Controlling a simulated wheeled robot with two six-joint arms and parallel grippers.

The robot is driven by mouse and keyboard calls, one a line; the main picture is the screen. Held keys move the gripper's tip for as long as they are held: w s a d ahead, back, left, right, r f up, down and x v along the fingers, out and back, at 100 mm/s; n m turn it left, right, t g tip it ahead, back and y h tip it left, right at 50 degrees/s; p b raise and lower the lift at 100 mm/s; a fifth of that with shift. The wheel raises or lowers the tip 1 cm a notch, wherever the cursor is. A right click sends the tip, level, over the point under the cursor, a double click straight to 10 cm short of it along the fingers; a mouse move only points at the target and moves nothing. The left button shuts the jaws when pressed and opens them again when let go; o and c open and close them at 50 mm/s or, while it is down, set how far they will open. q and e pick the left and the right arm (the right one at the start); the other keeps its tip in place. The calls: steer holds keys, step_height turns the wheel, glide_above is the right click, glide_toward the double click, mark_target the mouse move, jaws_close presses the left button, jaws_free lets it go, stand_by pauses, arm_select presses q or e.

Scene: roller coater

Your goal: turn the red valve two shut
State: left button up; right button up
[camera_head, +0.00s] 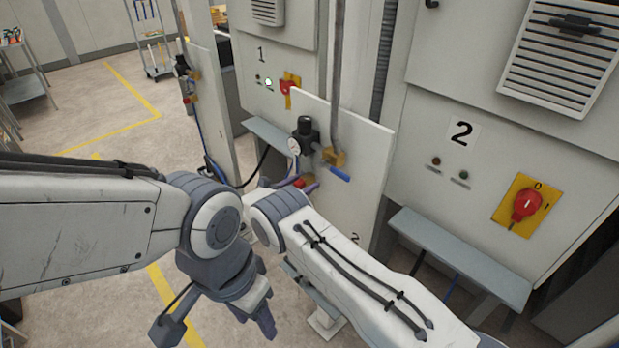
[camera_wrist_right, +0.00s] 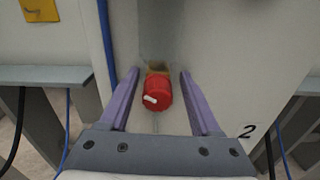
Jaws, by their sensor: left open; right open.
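Red valve two (camera_wrist_right: 158,93) is a round red knob with a white mark, on a pale panel labelled 2 at its lower right. The mark lies near level in the right wrist view. My right gripper (camera_wrist_right: 152,92) is open, with one purple finger on each side of the knob and gaps showing between. In the head view the red knob (camera_head: 301,183) shows only in part, behind my right arm and beside a purple finger. My left gripper (camera_head: 215,328) is open and empty, pointing down over the floor, well away from the valve.
Above the valve are a black regulator with gauge (camera_head: 304,138) and a blue-handled pipe valve (camera_head: 340,174). A grey ledge (camera_head: 462,258) juts out under panel 2, which has a red rotary switch (camera_head: 527,204). Panel 1's switch (camera_head: 288,87) is further back. Floor at left is open.

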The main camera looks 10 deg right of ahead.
steer(key=shift+w+a, duration=0.1)
jaws_close()
steer(key=shift+a+f+b, duration=0.1)
steer(key=shift+f+b, duration=0.05)
steer(key=shift+b, duration=0.45)
steer(key=shift+m+b, duration=0.45)
steer(key=shift+m, duration=0.25)
steer(key=shift+r, duration=0.2)
jaws_free()
steer(key=shift+f, duration=0.1)
